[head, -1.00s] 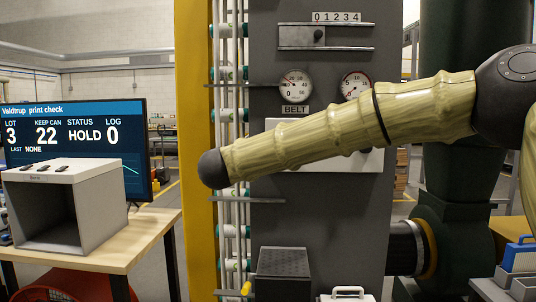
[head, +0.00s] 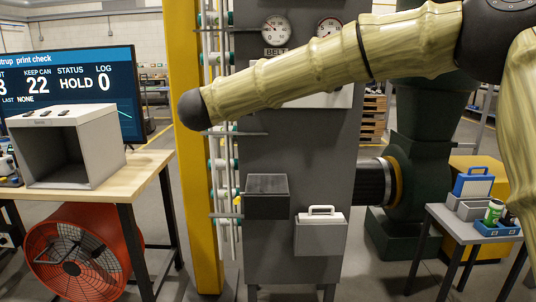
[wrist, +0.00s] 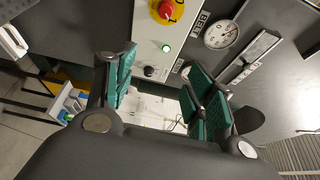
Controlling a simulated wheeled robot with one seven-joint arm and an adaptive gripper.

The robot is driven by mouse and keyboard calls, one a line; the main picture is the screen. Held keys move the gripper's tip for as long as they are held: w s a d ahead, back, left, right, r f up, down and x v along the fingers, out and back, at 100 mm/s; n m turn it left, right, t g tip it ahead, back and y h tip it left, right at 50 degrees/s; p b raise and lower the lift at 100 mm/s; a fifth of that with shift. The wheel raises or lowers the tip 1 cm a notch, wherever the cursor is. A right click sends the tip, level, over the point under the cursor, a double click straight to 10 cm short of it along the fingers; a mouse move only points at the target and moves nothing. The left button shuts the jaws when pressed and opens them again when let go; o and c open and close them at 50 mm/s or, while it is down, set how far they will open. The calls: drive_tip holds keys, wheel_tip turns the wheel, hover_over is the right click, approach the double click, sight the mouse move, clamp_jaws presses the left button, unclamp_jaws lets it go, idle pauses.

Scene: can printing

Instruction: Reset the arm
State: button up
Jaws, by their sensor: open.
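My arm stretches across the upper part of the head view, from the right edge to a dark rounded joint in front of the machine column. My gripper shows only in the wrist view (wrist: 160,95). Its two green-padded fingers stand wide apart with nothing between them. Beyond the fingers is the machine's panel (wrist: 150,40) with a red knob, a lit green lamp and a black dial. A gauge (wrist: 221,34) is right of the panel. In the head view the arm partly covers the pale panel.
A table (head: 150,172) at left holds a grey open box (head: 108,150) and a monitor (head: 125,80). A red fan (head: 75,255) stands below. A dark bin (head: 267,205) and white box (head: 320,236) hang on the machine (head: 290,270). A small table (head: 445,216) at right holds bins and a green can (head: 494,211).

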wheel_tip(320, 180, down, 16)
drive_tip(key=w+n+y, duration=0.2)
drive_tip(key=n, duration=0.3)
drive_tip(key=s+d+f+n+g+y, duration=0.2)
drive_tip(key=s+d+f+n, duration=0.15)
drive_tip(key=f, duration=0.95)
drive_tip(key=s+d+f+n+g+y, duration=0.1)
drive_tip(key=s+d+f+n, duration=0.3)
drive_tip(key=f, duration=0.9)
drive_tip(key=s+f+n+g+y, duration=0.2)
drive_tip(key=s+f, duration=0.3)
drive_tip(key=f, duration=0.9)
drive_tip(key=s+d+f+n+g, duration=0.25)
drive_tip(key=s+d+f, duration=0.25)
drive_tip(key=s+f, duration=0.45)
drive_tip(key=s+d+f+n+g, duration=0.25)
drive_tip(key=s+d+f, duration=0.25)
drive_tip(key=s+f, duration=0.45)
drive_tip(key=s+d+f+n+g, duration=0.1)
drive_tip(key=s+d+g, duration=0.1)
drive_tip(key=s, duration=0.6)
drive_tip(key=s+d+f+n+g, duration=0.1)
drive_tip(key=s+d, duration=0.3)
drive_tip(key=s, duration=0.5)
drive_tip(key=s+d+f+n+g+p, duration=0.1)
drive_tip(key=s+d+g, duration=0.2)
drive_tip(key=s, duration=0.6)
drive_tip(key=shift+s+d+f+g, duration=0.15)
drive_tip(key=shift+d+f+g, duration=0.2)
drive_tip(key=shift+d, duration=0.25)
